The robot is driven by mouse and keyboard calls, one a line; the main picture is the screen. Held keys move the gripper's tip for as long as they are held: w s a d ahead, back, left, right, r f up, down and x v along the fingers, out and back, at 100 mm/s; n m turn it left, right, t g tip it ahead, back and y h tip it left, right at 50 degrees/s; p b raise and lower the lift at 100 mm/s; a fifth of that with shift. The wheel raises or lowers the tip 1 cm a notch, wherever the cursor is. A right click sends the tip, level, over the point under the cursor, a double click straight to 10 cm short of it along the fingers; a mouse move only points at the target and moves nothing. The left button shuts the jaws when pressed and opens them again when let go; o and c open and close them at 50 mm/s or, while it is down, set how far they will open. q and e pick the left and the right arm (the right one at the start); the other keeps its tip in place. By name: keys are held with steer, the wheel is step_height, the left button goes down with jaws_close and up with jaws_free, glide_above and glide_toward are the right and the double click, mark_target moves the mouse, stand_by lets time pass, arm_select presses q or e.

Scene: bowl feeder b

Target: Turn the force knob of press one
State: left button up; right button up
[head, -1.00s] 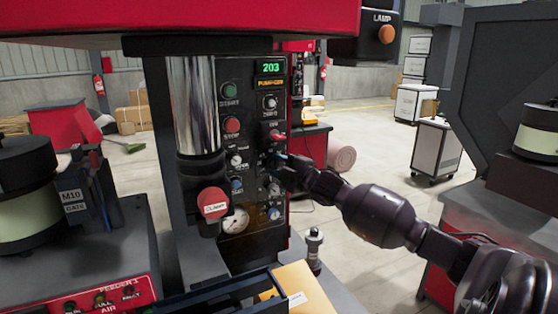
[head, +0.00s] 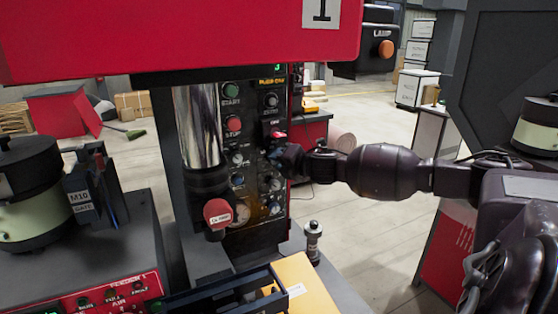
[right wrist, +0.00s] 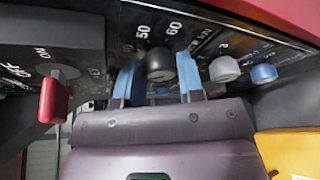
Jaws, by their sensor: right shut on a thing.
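Press one (head: 180,40) has a red head marked 1 and stands in the middle of the head view. Its dark control panel (head: 257,100) carries buttons, small knobs and a gauge. My right gripper (head: 277,158) is at the right edge of this panel and hides part of it. In the right wrist view, the blue fingertips of the gripper (right wrist: 158,82) stand on both sides of a black knob (right wrist: 160,64) and are shut on it. A dial scale with 50 and 60 shows beside this knob; its name label cannot be read. My left gripper is out of view.
A red switch lever (right wrist: 56,100) is left of the gripper in the right wrist view; grey (right wrist: 224,69) and blue (right wrist: 264,73) knobs are at its right. A red-capped plunger (head: 218,213), a yellow envelope (head: 305,285) and a feeder (head: 30,195) are near the press.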

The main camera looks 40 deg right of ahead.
steer(key=shift+f+n, duration=0.1)
steer(key=shift+n, duration=0.3)
stand_by(0.3)
steer(key=o, duration=0.9)
